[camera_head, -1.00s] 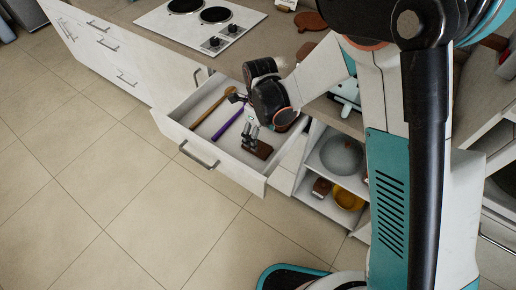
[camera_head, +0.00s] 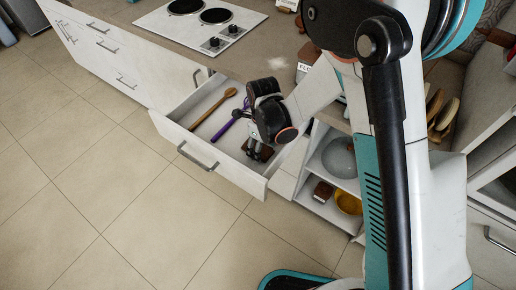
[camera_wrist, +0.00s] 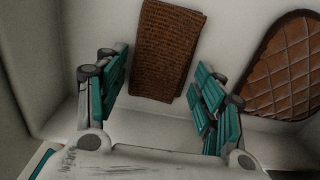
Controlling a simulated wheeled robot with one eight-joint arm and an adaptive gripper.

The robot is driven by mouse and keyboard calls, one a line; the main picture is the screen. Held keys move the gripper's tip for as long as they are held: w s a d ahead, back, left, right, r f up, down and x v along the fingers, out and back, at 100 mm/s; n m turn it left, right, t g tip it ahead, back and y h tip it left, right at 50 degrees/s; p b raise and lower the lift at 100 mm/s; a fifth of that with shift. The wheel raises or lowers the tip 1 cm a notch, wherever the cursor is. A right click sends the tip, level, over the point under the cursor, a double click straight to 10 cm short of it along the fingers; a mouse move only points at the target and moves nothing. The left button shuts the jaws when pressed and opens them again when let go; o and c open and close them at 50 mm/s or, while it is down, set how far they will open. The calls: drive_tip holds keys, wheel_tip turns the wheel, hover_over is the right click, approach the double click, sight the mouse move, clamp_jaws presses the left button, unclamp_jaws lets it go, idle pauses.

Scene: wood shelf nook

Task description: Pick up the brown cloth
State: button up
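The brown cloth (camera_wrist: 168,48) is a folded, ribbed rectangle on the pale drawer floor, seen in the wrist view. My gripper (camera_wrist: 160,66) is open, with one teal finger to the left of the cloth and one to the right. Both fingers look apart from the cloth, and nothing is held. In the head view my gripper (camera_head: 254,149) points down into the open drawer (camera_head: 213,160). It covers most of the cloth there, and only a dark brown edge (camera_head: 267,154) shows.
A brown quilted piece (camera_wrist: 284,72) lies to the right of the cloth in the drawer. A wooden spoon (camera_head: 212,109) and a purple utensil (camera_head: 224,128) lie in its left part. Drawer walls surround the gripper. An open shelf with a grey bowl (camera_head: 339,157) stands to the right.

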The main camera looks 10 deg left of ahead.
drive_tip(key=c, duration=0.3)
drive_tip(key=shift+r, duration=0.1)
wheel_tip(320, 180, up, 20)
drive_tip(key=p, duration=0.6)
